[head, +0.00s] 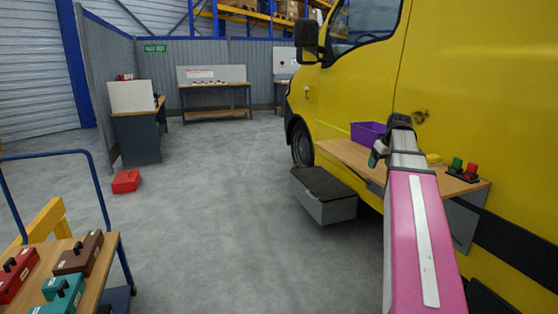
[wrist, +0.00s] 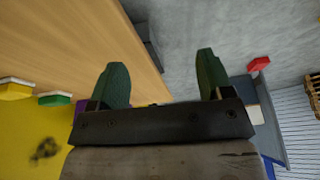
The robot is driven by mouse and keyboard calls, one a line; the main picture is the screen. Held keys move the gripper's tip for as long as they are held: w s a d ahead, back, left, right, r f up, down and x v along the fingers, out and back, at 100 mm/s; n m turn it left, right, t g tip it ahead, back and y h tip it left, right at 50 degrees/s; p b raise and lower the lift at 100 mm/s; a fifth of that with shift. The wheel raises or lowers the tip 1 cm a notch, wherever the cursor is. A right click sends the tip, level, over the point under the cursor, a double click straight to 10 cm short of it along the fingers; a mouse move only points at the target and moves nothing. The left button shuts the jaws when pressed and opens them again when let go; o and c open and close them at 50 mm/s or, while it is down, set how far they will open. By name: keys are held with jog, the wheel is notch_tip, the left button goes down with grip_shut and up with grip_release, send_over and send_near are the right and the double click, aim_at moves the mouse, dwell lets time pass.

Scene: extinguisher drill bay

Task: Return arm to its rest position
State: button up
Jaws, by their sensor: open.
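My arm stretches forward from the lower right in the head view, with its pink link nearest. My gripper (head: 378,155) is in front of the wooden shelf (head: 345,153) on the yellow van, beside a purple bin (head: 368,133). In the wrist view my gripper (wrist: 162,72) has its two dark green fingers wide apart with nothing between them. The wooden shelf (wrist: 80,35) fills the upper left there. A green block (wrist: 54,100) and a yellow block (wrist: 15,90) show at its left edge.
The yellow van (head: 350,95) stands close on the right, with a grey step box (head: 325,195) below the shelf. A cart with toolboxes (head: 78,253) is at lower left. A red box (head: 126,181) lies on the floor. The middle floor (head: 225,200) is clear.

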jog(key=s+a+f+m+g, duration=0.1)
jog(key=s+a+f, duration=0.5)
jog(key=f, duration=0.6)
jog(key=s+a+f+m+g+h, duration=0.1)
jog(key=s+a+f, duration=0.5)
jog(key=f, duration=0.6)
jog(key=s+a+f+m+g, duration=0.1)
jog(key=s+a+f, duration=0.5)
jog(key=f, duration=0.6)
jog(key=shift+a+f+m+g, duration=0.3)
jog(key=shift+a+f, duration=0.05)
jog(key=shift+a, duration=0.55)
jog(key=shift+s, duration=0.1)
